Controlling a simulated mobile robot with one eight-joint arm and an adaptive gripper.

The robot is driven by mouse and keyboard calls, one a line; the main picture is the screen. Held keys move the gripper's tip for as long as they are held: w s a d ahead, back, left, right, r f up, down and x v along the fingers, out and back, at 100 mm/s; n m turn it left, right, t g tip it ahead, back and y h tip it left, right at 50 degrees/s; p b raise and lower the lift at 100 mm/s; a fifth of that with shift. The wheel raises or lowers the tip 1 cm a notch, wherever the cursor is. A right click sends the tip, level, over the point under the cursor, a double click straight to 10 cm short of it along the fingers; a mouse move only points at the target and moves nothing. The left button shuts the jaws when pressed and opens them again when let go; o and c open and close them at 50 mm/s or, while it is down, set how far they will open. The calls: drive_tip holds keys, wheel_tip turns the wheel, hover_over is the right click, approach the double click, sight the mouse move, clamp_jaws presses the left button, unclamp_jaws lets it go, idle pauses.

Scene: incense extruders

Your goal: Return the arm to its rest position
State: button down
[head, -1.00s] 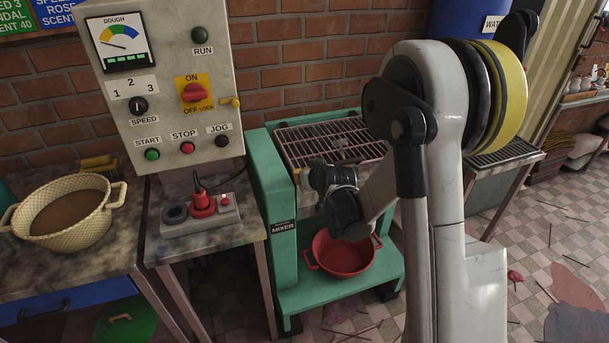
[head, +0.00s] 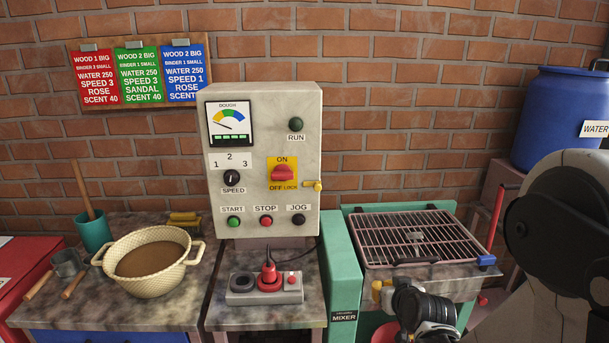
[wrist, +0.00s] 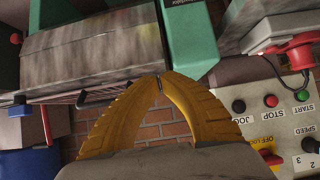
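My gripper (wrist: 161,79) shows in the wrist view as two ribbed yellow fingers with their tips meeting. Nothing shows between them. In the head view, a dark joint of my arm (head: 425,308) is at the bottom, in front of the green mixer (head: 344,275), and a larger link (head: 565,215) fills the lower right. In the wrist view, which is turned upside down, the mixer (wrist: 85,62) is at upper left and the control panel (wrist: 270,125) at right.
The control box (head: 262,160) stands left of the mixer, with a socket block and red plug (head: 268,275) below it. A cream basin of brown material (head: 150,262) sits on the left table. A blue water barrel (head: 565,115) stands at the back right.

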drive_tip(key=s+a+r+g, duration=0.2)
drive_tip(key=s+r, duration=0.3)
drive_tip(key=s, duration=0.7)
drive_tip(key=s+a+r+g, duration=0.2)
drive_tip(key=s+r, duration=0.4)
drive_tip(key=s, duration=0.6)
drive_tip(key=shift+s+a+r, duration=0.2)
drive_tip(key=shift+s+a, duration=0.1)
drive_tip(key=shift+a, duration=0.4)
